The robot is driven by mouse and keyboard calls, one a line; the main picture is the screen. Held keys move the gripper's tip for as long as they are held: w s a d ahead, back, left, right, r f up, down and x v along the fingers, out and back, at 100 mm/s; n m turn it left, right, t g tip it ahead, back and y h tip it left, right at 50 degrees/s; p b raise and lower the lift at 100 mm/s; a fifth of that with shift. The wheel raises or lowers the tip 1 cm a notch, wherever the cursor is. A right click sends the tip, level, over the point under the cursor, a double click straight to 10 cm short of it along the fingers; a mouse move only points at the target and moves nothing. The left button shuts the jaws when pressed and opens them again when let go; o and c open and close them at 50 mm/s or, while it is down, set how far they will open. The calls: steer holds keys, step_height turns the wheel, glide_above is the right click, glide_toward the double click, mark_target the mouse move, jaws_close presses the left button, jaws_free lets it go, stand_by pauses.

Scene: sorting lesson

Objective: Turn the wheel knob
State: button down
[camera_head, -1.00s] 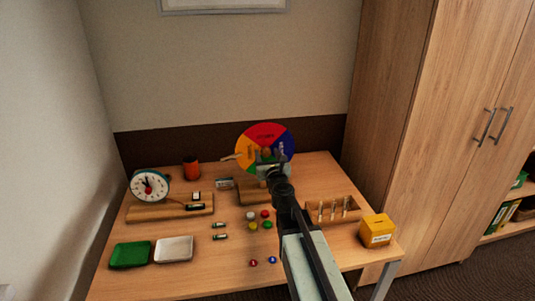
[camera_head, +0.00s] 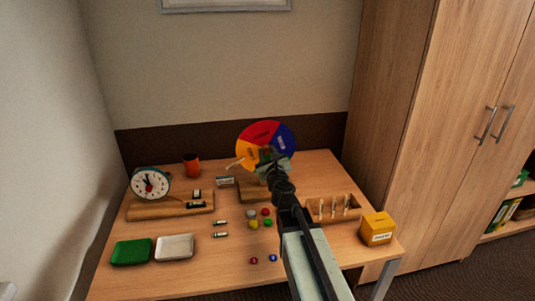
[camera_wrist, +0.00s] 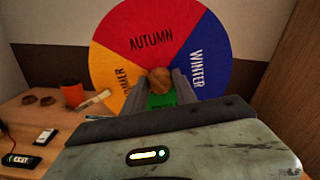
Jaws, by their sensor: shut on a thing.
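The season wheel (camera_head: 262,136) stands upright at the back of the table, with red, blue, yellow and green sectors. In the wrist view the wheel (camera_wrist: 165,25) shows the red AUTUMN sector at the top, blue WINTER at right, yellow at left and a bit of green below. The round brown wheel knob (camera_wrist: 160,79) is at its centre. My gripper (camera_wrist: 160,90) has its two fingers on either side of the knob and is shut on it. In the head view my gripper (camera_head: 272,160) hides the knob and the wheel's lower part.
An orange cup (camera_head: 191,165) and a clock (camera_head: 150,184) stand at left. A green tray (camera_head: 131,252) and a white tray (camera_head: 175,248) lie in front. Small coloured pieces lie mid-table. A peg tray (camera_head: 333,209) and a yellow box (camera_head: 377,229) are at right.

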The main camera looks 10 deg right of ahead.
steer(key=n, duration=0.6)
steer(key=shift+a+f+n, duration=0.1)
steer(key=shift+a+n, duration=0.05)
steer(key=shift+n, duration=0.15)
steer(key=n, duration=0.6)
steer(key=shift+s+f, duration=0.1)
steer(key=n, duration=0.6)
steer(key=shift+f+n+b, duration=0.1)
steer(key=shift+n+b, duration=0.2)
steer(key=n, duration=1.1)
steer(key=shift+f, duration=0.1)
steer(key=n, duration=0.3)
steer(key=shift+n, duration=0.3)
steer(key=n, duration=0.3)
steer(key=shift+d, duration=0.25)
steer(key=n, duration=0.8)
steer(key=shift+r+n, duration=0.2)
steer(key=shift+n, duration=0.1)
steer(key=n, duration=0.4)
steer(key=shift+r+n, duration=0.1)
steer(key=shift+n, duration=0.2)
